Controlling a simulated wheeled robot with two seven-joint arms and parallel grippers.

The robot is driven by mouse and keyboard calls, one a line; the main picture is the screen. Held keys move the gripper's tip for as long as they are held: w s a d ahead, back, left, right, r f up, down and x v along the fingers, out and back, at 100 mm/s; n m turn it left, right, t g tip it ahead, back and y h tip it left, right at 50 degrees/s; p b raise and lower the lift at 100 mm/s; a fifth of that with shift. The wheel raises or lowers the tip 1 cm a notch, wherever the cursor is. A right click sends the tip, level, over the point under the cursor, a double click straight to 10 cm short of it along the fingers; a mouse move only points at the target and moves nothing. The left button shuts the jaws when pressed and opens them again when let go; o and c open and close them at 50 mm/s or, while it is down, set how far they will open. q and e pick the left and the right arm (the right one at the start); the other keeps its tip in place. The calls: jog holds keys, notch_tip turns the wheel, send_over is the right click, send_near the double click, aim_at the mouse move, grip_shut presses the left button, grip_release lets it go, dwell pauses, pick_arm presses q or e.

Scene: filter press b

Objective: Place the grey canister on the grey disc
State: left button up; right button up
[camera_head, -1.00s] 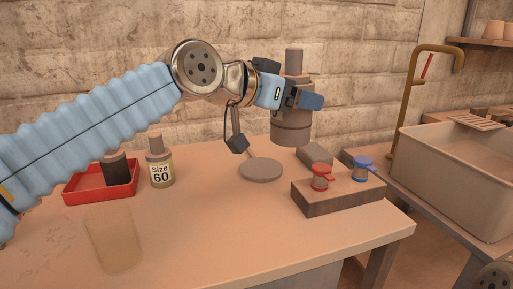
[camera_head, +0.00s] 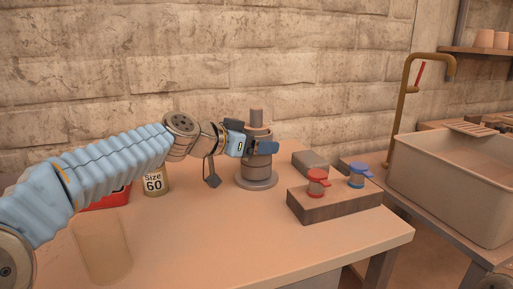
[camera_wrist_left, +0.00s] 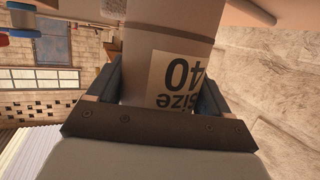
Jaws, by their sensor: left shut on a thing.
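The grey canister (camera_head: 257,167) stands upright at the grey disc (camera_head: 262,184) on the table, its base over the disc; whether it rests fully on it is hard to tell. My left gripper (camera_head: 262,147) is shut around the canister's body. In the left wrist view the canister (camera_wrist_left: 172,40) fills the space between the fingers, with a label reading "Size 40" upside down. My right gripper is not in view.
A "Size 60" jar (camera_head: 154,181), red tray (camera_head: 108,201) and clear tumbler (camera_head: 103,248) are left. A basin (camera_head: 455,185) stands right.

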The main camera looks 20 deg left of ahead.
pick_arm(q)
jog(key=shift+f, duration=0.15)
jog(key=shift+f, duration=0.15)
jog(key=o, duration=1.6)
jog(key=shift+o, duration=0.2)
jog(key=shift+r, duration=0.25)
jog(key=shift+s+a, duration=0.2)
jog(key=shift+s, duration=0.1)
jog(key=b+v, duration=0.3)
jog(key=v, duration=0.8)
jog(key=shift+s, duration=0.15)
jog(key=shift+r, duration=0.15)
